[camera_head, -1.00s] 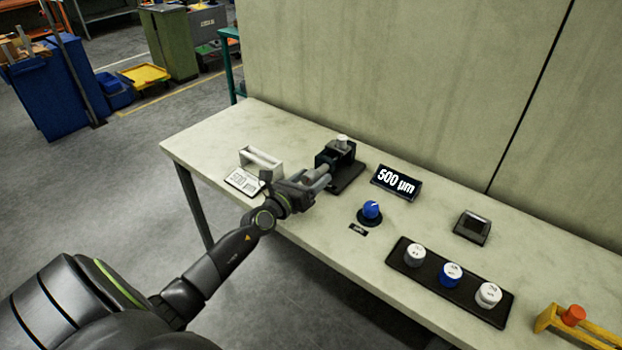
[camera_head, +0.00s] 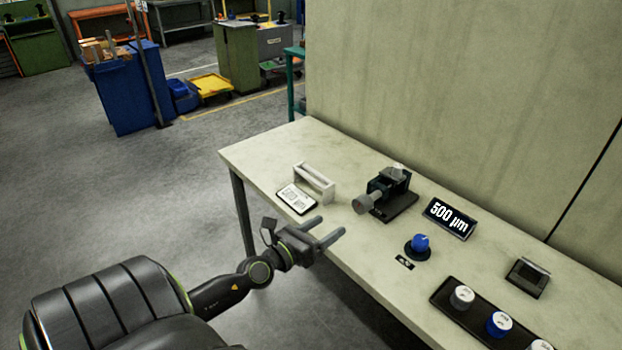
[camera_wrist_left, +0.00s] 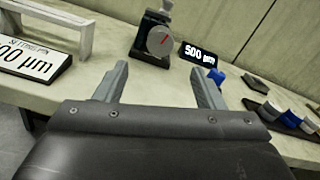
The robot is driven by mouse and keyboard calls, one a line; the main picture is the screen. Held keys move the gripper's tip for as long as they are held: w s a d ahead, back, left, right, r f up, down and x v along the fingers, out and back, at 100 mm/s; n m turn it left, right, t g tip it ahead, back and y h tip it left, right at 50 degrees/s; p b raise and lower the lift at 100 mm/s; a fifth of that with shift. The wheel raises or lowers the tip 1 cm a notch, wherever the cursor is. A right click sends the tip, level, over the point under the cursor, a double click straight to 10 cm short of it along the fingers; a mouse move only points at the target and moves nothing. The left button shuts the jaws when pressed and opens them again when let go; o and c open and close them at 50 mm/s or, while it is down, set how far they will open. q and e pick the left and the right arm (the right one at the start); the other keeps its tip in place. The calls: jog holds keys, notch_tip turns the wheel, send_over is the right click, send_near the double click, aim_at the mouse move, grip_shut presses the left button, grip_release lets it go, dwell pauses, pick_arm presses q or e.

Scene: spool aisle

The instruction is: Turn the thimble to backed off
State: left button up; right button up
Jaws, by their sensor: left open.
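The thimble (camera_head: 362,204) is a grey round knob on the front of a dark stage device (camera_head: 390,187) on the bench. In the left wrist view the thimble (camera_wrist_left: 160,41) faces me and shows a red line on its face, tilted to the upper right. My left gripper (camera_head: 331,226) is open and empty at the bench's front edge, apart from the thimble. In the wrist view its two fingers (camera_wrist_left: 159,70) stand spread below the thimble, with clear space between. A black display (camera_head: 449,218) right of the device reads 500 µm. My right gripper is not in view.
A white bracket (camera_head: 314,183) and a label card (camera_head: 296,199) lie left of the device. A blue knob (camera_head: 420,243) and a black tray (camera_head: 447,301) of round knobs are to the right. The wall stands close behind the bench. Floor is free at the left.

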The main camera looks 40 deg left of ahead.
pick_arm(q)
jog(key=shift+s+a+b, duration=0.15)
jog(key=shift+s+b, duration=0.3)
jog(key=shift+s, duration=1.55)
jog(key=s+a+f+n+g+y, duration=0.25)
jog(key=f+n, duration=0.35)
jog(key=f, duration=0.4)
jog(key=s+a+f+n+g+y, duration=0.1)
jog(key=s+a+f+n+g, duration=0.1)
jog(key=s+f+n, duration=0.5)
jog(key=a+f+n+g+y, duration=0.25)
jog(key=f+n, duration=0.25)
jog(key=f, duration=0.7)
jog(key=s+d+f+n+g+h, duration=0.1)
jog(key=s+d+f+n+g, duration=0.2)
jog(key=s+f, duration=0.35)
jog(key=s+d+f+n+g, duration=0.2)
jog(key=s+f+n, duration=0.3)
jog(key=f, duration=0.2)
jog(key=s+d+f+n+g+h, duration=0.1)
jog(key=s+d+f+n+g, duration=0.1)
jog(key=s+d+f+n, duration=0.2)
jog(key=s+d+f+n+g+h, duration=0.1)
jog(key=s+d+f+n+g, duration=0.1)
jog(key=s+d+f+n, duration=0.2)
jog(key=s+d, duration=0.3)
jog(key=s, duration=0.4)
jog(key=shift+f+g, duration=0.35)
jog(key=shift+g, duration=0.05)
